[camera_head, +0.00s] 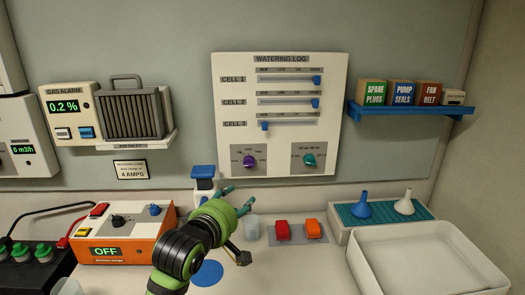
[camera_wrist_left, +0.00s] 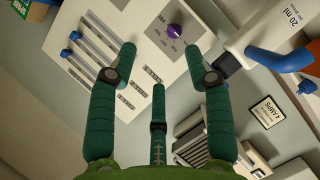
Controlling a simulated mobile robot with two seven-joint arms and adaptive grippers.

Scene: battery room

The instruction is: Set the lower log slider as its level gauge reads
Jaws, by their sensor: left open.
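The white watering log panel (camera_head: 230,75) hangs on the back wall with three slider rows. The lower slider, CELL 3, has its blue knob (camera_head: 264,126) at the left end of its track. The CELL 1 knob (camera_head: 316,79) and CELL 2 knob (camera_head: 315,103) sit near the right ends. My left gripper (camera_head: 240,198) is open and empty, below the panel and apart from it. In the left wrist view its green fingers (camera_wrist_left: 160,52) spread before the tilted panel (camera_wrist_left: 135,25). I cannot make out a level gauge. My right gripper is out of view.
A blue-topped dispenser (camera_head: 204,178) stands behind my left gripper. Red and orange blocks (camera_head: 282,229) lie right of it. An orange charger (camera_head: 120,240) stands left, and an empty white tray (camera_head: 425,248) right. A blue shelf (camera_head: 410,112) holds small boxes.

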